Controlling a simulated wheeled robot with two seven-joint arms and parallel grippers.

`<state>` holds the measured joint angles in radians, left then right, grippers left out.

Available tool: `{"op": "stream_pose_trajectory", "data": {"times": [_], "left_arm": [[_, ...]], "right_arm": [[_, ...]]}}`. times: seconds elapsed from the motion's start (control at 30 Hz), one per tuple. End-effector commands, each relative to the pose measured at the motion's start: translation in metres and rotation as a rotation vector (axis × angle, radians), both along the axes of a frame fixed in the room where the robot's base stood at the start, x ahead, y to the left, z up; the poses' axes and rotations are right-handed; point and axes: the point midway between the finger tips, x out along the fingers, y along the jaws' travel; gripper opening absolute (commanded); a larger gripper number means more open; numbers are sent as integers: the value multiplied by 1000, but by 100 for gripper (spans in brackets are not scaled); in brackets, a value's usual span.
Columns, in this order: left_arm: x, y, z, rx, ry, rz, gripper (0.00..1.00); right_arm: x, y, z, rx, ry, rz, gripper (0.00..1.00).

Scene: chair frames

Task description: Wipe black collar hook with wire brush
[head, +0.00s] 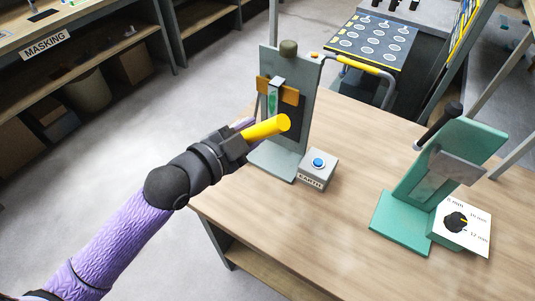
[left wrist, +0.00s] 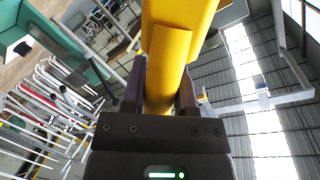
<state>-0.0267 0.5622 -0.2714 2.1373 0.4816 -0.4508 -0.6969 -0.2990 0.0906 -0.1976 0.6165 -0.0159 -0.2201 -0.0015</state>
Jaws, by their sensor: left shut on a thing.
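My left gripper (head: 243,138) comes in from the left and is shut on a thick yellow handle (head: 266,127), in front of the grey-green upright stand (head: 297,130). In the left wrist view the yellow handle (left wrist: 172,70) sits between both fingers and runs out of the top of the picture. No bristles show, so I cannot confirm that it is the wire brush. The stand carries an orange-brown bar (head: 289,94) with a metal clip and a dark plate. I cannot pick out a black collar hook for certain. My right gripper is not in view.
A small box with a blue button (head: 318,162) stands by the stand's base. A green stand with a black handle (head: 422,187) and a dial box (head: 459,223) are at the right of the wooden table (head: 300,235). A dark cart (head: 372,45) is behind. The table's front middle is clear.

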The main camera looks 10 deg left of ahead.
Motion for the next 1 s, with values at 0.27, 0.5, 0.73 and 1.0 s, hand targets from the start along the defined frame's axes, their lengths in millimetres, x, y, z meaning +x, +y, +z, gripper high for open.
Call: {"op": "stream_pose_trajectory", "data": {"times": [0.27, 0.5, 0.73, 1.0], "left_arm": [[25, -6, 2, -11, -17, 10, 0], [50, -15, 2, -10, -15, 9, 0], [55, -18, 3, -8, -12, 7, 0], [55, -18, 3, -8, -12, 7, 0]], "right_arm": [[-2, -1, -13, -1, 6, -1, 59], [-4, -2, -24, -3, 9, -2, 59], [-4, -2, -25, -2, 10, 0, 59], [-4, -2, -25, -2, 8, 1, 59]]}}
